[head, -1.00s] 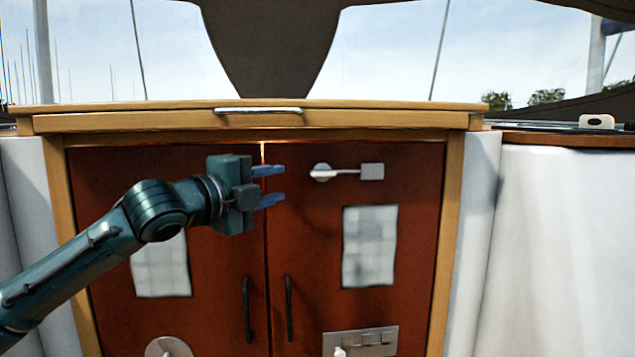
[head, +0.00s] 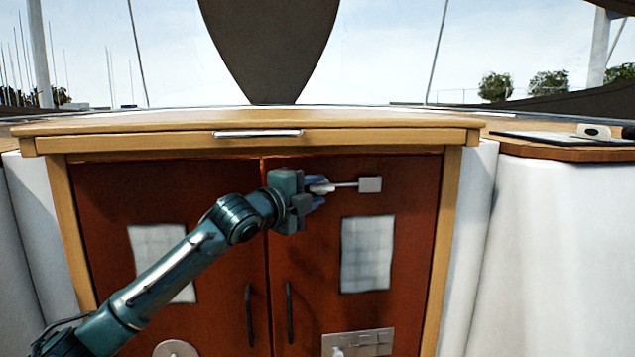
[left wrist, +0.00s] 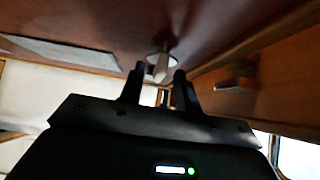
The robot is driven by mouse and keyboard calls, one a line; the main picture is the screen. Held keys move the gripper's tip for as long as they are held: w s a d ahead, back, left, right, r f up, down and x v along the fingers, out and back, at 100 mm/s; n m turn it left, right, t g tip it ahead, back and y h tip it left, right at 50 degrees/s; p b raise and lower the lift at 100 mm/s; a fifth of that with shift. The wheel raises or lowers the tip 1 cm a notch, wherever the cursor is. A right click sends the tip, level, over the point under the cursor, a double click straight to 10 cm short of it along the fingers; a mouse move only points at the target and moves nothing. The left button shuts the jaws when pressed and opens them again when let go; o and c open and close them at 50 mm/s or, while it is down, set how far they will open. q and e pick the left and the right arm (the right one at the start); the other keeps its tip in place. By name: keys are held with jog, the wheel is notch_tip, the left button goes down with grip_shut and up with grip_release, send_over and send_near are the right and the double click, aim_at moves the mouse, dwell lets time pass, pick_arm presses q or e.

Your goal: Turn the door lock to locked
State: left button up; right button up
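The door lock (head: 345,185) is a silver handle with a rounded left end and a thin bar running level to a square plate (head: 370,184), high on the right red-brown door. My left gripper (head: 318,191) is at the handle's rounded end and partly hides it. In the left wrist view, the pale handle (left wrist: 160,66) shows between and just beyond the two dark fingertips (left wrist: 158,80). The fingers are apart, with visible gaps beside the handle, so the gripper looks open; contact cannot be told. My right gripper is not in view.
Two dark vertical pulls (head: 289,312) sit by the door seam. A pale sheet (head: 368,254) is below the lock. A metal latch plate (head: 372,342) and a round disc (head: 175,349) are lower. A wooden ledge (head: 120,136) overhangs the doors.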

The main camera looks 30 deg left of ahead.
pick_arm(q)
jog(key=shift+w+d, duration=0.1)
jog(key=shift+w, duration=0.5)
jog(key=shift+c, duration=0.5)
grip_shut()
